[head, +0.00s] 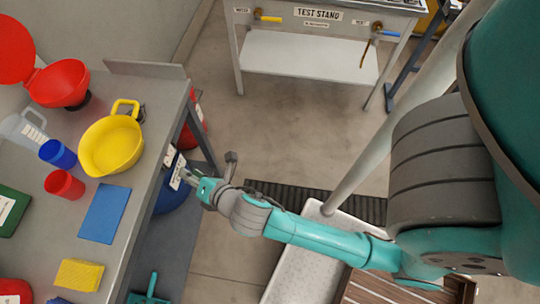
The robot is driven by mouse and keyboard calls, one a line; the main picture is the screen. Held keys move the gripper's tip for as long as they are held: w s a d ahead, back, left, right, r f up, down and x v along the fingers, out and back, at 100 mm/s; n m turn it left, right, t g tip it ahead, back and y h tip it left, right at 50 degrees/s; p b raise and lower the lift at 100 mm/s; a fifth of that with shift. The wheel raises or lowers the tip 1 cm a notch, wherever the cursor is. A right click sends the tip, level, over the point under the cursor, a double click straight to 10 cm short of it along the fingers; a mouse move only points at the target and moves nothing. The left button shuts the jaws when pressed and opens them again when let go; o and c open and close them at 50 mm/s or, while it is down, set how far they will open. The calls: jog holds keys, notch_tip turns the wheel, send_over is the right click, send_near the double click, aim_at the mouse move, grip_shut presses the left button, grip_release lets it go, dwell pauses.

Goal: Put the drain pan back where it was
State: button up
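A yellow round pan (111,146) with a loop handle, which looks like the drain pan, sits upright on the grey workbench (145,170) in the head view. Its handle points toward the back of the bench. My gripper (188,178) is beside the bench's right edge, to the right of and lower in the picture than the pan, apart from it. I see nothing clearly held in it. Its fingers are small and overlap the blue drum and label behind, so I cannot tell whether they are open or shut.
The bench also carries a red funnel (60,83), a blue cup (58,153), a red cup (64,184), a blue mat (105,214) and a yellow sponge (80,275). A blue drum (172,197) stands by the bench. The test stand (310,57) is at the back; floor between is clear.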

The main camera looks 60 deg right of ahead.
jog(key=s+f+m+y, duration=0.2)
jog(key=s+m, duration=0.7)
jog(key=s, duration=0.6)
jog(key=s+r+m+t, duration=0.1)
jog(key=s+r+m, duration=0.6)
jog(key=s+m, duration=0.6)
jog(key=shift+s+d+t, duration=0.25)
jog(key=shift+d+t, duration=0.05)
jog(key=shift+d, duration=0.05)
jog(key=shift+r, duration=0.1)
